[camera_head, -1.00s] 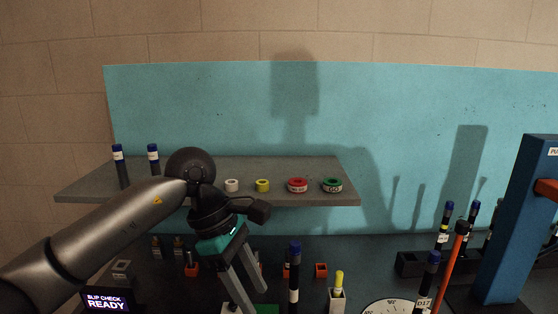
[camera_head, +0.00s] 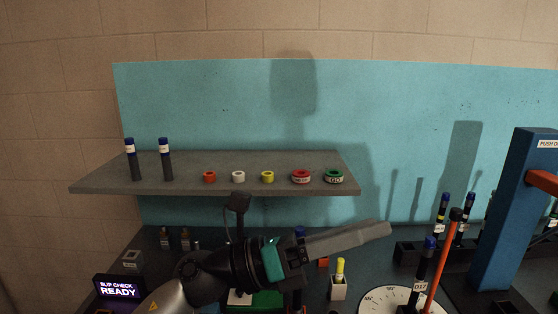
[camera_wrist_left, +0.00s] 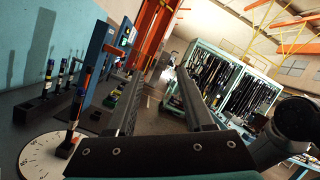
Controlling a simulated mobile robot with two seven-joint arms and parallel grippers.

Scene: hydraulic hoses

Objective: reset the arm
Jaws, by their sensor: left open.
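My left gripper (camera_head: 380,231) is in front of the shelf at the middle of the head view, its fingers pointing right and slightly up. It holds nothing. In the left wrist view its two long fingers stand apart with an empty gap between them (camera_wrist_left: 160,74). In the head view one finger largely covers the other. My left arm (camera_head: 205,278) comes in low from the bottom left and hides part of the bench. My right gripper does not show in the head view.
A grey shelf (camera_head: 95,187) bears two blue-capped hoses and several coloured rings. A yellow-topped piece (camera_head: 340,268) stands below the fingers.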

